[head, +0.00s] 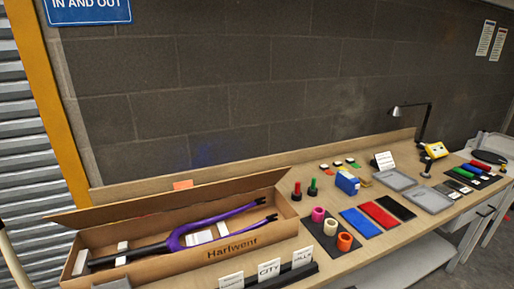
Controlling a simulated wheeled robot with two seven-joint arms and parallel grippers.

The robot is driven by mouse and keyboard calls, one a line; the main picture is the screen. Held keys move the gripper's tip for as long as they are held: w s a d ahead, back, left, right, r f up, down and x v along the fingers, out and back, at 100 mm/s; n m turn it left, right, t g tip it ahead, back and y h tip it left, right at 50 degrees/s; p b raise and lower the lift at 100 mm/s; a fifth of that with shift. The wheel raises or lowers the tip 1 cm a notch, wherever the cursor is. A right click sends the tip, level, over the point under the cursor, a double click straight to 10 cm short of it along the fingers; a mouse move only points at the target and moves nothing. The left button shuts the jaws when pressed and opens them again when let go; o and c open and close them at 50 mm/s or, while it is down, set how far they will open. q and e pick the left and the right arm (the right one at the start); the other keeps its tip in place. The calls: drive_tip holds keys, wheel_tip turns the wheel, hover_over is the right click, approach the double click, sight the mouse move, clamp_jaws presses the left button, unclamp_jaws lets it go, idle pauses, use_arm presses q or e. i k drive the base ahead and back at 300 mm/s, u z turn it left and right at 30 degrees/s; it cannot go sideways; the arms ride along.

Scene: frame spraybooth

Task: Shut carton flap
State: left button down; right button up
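A long brown carton (190,264) marked "Harlwent" lies on the bench at the lower left. Its long flap (170,205) stands open along the back edge, tilted up and away from the opening. A purple and black bicycle fork (187,237) lies inside, with white blocks around it. The fork's prong tips reach the carton's right end, and I cannot tell whether they rise above the rim. Neither of my grippers is in view.
Sample cards (268,269) stand in a black holder in front of the carton. Right of it are red and green topped pegs (297,191), coloured rolls (330,227) on a dark mat, colour panels (361,222), grey trays (431,200) and a lamp (411,110). A wall rises behind.

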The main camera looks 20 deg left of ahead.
sight(185, 194)
drive_tip(key=z, duration=2.3)
drive_tip(key=k, duration=0.85)
drive_tip(key=u, duration=1.7)
